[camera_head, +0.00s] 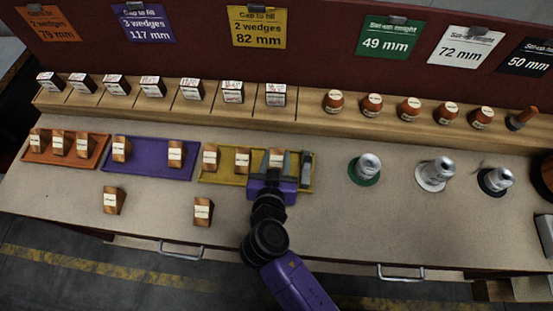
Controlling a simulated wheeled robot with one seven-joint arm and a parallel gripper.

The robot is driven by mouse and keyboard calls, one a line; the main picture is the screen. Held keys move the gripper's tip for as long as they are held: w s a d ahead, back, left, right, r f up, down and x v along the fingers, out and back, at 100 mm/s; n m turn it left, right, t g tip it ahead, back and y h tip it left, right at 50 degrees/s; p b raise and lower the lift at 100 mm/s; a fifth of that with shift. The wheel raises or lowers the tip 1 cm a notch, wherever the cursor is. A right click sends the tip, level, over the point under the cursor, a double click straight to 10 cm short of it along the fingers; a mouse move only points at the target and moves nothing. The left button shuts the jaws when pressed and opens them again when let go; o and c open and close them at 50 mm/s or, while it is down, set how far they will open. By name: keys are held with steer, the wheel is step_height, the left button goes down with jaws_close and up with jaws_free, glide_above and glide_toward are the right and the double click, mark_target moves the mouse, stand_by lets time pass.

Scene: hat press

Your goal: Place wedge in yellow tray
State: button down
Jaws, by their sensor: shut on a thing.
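My gripper (276,173) is over the right end of the yellow tray (224,173), shut on a brown wedge (277,158) with a white label. I cannot tell whether this wedge touches the tray. Two other labelled wedges stand in the yellow tray, one at its left (210,157) and one near its middle (243,159). Two loose wedges lie on the bench in front of the trays, one at the left (113,200) and one further right (203,211). The gripper hides the lower part of the wedge and some of the tray.
A purple tray (149,169) holds two wedges; an orange tray (50,158) holds several. Metal pieces stand on green, white and black discs at the right. A wooden shelf (310,124) with blocks and knobs runs behind. The front centre-right bench is clear.

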steer(key=shift+f, duration=0.5)
steer(key=shift+f, duration=0.2)
steer(key=c, duration=0.9)
jaws_free()
steer(key=shift+r, duration=0.2)
steer(key=b+v, duration=0.1)
steer(key=v, duration=1.1)
steer(key=shift+b, duration=0.3)
